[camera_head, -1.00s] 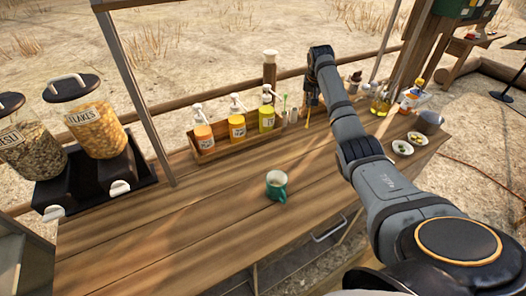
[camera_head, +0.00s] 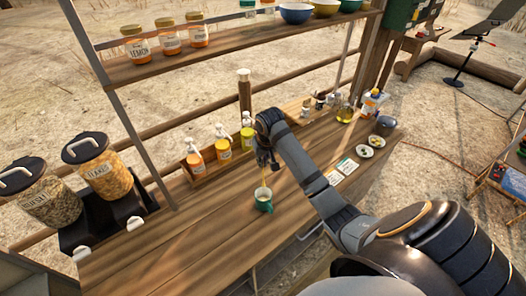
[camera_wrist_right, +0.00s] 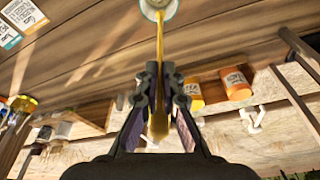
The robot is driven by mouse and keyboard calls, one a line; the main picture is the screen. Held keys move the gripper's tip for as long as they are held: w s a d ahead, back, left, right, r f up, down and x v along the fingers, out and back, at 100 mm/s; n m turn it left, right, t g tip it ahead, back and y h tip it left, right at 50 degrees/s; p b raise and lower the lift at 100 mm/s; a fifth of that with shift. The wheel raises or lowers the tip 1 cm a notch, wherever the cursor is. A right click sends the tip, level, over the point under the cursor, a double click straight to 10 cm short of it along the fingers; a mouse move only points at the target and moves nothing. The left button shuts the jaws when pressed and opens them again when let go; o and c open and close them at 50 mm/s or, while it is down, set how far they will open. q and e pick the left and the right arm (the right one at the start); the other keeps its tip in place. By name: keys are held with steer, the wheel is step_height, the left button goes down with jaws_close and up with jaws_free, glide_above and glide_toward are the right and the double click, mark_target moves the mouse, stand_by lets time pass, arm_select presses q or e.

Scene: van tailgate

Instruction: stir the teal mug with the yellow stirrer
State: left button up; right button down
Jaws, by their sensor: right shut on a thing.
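The teal mug (camera_head: 264,207) stands upright on the wooden counter, in the middle of the head view. Its pale rim (camera_wrist_right: 158,12) shows at the top edge of the right wrist view. My right gripper (camera_head: 266,162) is above the mug, shut on the yellow stirrer (camera_wrist_right: 159,45). The stirrer (camera_head: 265,180) points down from the fingers to the mug's opening, and its lower end seems to be inside. How deep it reaches is hidden. My left gripper is not in view.
A wooden rack with pump bottles (camera_head: 222,142) stands behind the mug. Cereal dispensers (camera_head: 100,168) are at the left. The counter left of the mug is clear.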

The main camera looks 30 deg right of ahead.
steer(key=shift+w+d+f, duration=0.2)
steer(key=shift+w+f, duration=0.05)
steer(key=shift+f, duration=0.15)
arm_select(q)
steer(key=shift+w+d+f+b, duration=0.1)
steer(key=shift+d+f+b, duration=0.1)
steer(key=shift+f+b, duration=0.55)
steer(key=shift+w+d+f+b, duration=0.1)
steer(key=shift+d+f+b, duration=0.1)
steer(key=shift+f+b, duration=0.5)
arm_select(e)
steer(key=s+x, duration=0.3)
steer(key=x, duration=0.9)
steer(key=shift+a+f, duration=0.4)
steer(key=shift+f, duration=0.3)
